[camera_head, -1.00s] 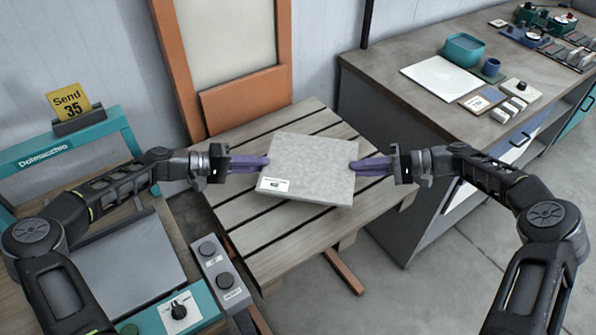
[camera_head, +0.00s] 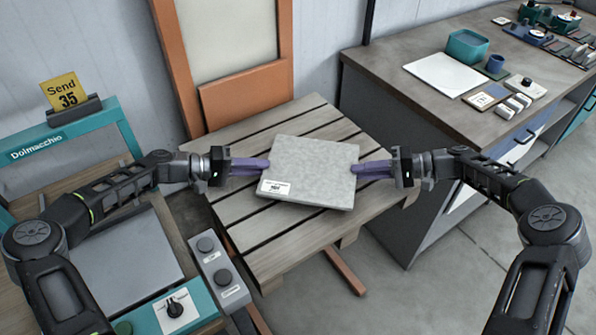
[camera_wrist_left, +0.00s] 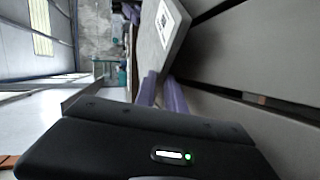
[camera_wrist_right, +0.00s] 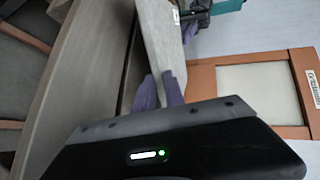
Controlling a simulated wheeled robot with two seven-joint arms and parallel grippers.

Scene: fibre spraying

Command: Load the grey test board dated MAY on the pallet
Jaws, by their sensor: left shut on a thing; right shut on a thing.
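The grey test board (camera_head: 312,172) is a flat speckled slab with a white label at its front left corner; the label's print is too small to read. My left gripper (camera_head: 262,167) is shut on its left edge and my right gripper (camera_head: 358,168) is shut on its right edge. The board lies flat between them, over the slatted wooden pallet (camera_head: 245,215). I cannot tell whether it touches the slats. The left wrist view shows the board (camera_wrist_left: 150,50) with its label beside the purple fingers. The right wrist view shows the board's edge (camera_wrist_right: 160,35) at the fingers.
A workbench (camera_head: 400,72) with a white sheet, a teal bin and small items stands at right. An orange-framed panel (camera_head: 245,92) stands behind the pallet.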

